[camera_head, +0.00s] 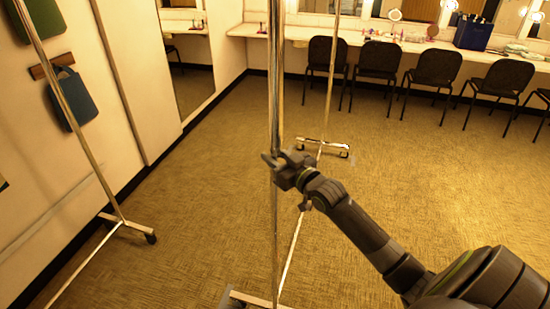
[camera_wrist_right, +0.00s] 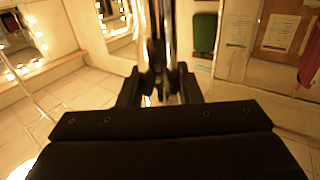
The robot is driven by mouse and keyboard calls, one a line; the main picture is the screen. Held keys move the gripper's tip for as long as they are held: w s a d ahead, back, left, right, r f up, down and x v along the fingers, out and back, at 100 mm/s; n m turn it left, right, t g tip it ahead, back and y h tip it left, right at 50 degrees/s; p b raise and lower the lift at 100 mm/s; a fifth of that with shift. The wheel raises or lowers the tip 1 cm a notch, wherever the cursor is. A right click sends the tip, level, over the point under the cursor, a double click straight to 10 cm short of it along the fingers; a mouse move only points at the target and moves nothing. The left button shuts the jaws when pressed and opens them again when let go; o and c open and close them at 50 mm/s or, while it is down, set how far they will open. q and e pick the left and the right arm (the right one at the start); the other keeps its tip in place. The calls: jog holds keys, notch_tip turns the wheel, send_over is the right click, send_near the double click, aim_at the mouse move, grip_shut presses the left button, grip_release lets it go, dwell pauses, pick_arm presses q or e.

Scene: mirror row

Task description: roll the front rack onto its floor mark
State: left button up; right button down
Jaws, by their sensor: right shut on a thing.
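The front rack (camera_head: 276,80) is a chrome frame with a near upright, a far upright (camera_head: 331,75) and a low rail between wheeled feet. My right gripper (camera_head: 273,160) is shut on the near upright at mid height. In the right wrist view the bright pole (camera_wrist_right: 160,25) runs up from between the dark fingers (camera_wrist_right: 160,85). The rack's near foot (camera_head: 258,300) is at the bottom edge, partly cut off. Small greyish patches show on the floor by the near and far feet; I cannot tell whether they are the floor mark. My left gripper is out of view.
Another chrome rack (camera_head: 75,100) stands at the left by the wall, with a blue bag (camera_head: 72,98) hanging behind it. Several dark chairs (camera_head: 376,60) line the mirror counter (camera_head: 300,32) at the back. The carpet right of the front rack is clear.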

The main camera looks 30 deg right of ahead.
jog(key=c, duration=1.1)
grip_release()
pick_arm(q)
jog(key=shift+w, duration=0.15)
pick_arm(e)
jog(key=shift+o, duration=0.2)
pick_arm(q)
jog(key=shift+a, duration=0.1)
pick_arm(e)
jog(key=shift+s, duration=0.1)
jog(key=shift+s+d+f, duration=0.1)
jog(key=shift+s, duration=0.2)
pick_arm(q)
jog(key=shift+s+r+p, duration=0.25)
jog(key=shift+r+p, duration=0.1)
pick_arm(e)
jog(key=s+d, duration=0.2)
jog(key=s, duration=1.4)
jog(key=shift+s, duration=0.25)
